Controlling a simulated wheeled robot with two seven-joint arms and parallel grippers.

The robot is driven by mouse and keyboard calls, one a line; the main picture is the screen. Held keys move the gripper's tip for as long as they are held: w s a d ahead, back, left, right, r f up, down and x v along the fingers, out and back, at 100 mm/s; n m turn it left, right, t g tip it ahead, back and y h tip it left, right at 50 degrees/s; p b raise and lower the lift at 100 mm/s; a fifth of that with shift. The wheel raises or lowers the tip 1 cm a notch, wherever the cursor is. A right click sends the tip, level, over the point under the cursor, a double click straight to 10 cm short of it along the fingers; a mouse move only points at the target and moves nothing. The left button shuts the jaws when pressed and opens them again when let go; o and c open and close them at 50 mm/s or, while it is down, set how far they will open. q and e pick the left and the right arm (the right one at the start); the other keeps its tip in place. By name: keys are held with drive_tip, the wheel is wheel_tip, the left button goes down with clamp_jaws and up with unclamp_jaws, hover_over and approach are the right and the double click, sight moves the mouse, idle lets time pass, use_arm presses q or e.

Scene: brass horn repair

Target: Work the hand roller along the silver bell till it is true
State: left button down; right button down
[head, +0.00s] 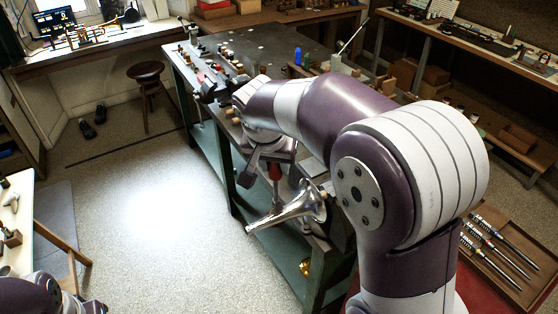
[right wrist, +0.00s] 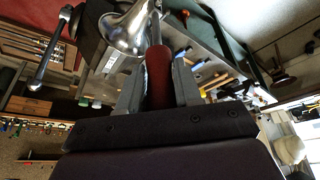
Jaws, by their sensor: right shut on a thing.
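The silver bell (head: 298,211) is at the near end of the green bench, its flare to the right and its narrow end to the lower left. It also shows in the right wrist view (right wrist: 124,30). My right gripper (head: 275,164) is shut on the red handle of the hand roller (right wrist: 158,80), just above the bell. The roller's metal shaft runs from the handle to the bell's flare; I cannot tell whether its tip touches. Part of my left arm shows at the bottom left, cut off by the frame, its fingers unclear.
The green bench (head: 218,150) carries several small tools and a blue bottle (head: 298,56). A wooden tray (head: 498,250) of long tools lies at the right. A stool (head: 146,75) stands by the window bench.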

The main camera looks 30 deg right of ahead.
drive_tip(key=shift+s+a+f+b, duration=0.1)
drive_tip(key=shift+a+b, duration=0.2)
drive_tip(key=shift+a, duration=0.25)
drive_tip(key=shift+d, duration=2.05)
drive_tip(key=shift+a+b, duration=0.45)
drive_tip(key=shift+a, duration=1.6)
wheel_tip(320, 180, up, 6)
drive_tip(key=p, duration=0.5)
drive_tip(key=shift+r, duration=0.2)
drive_tip(key=shift+f, duration=0.15)
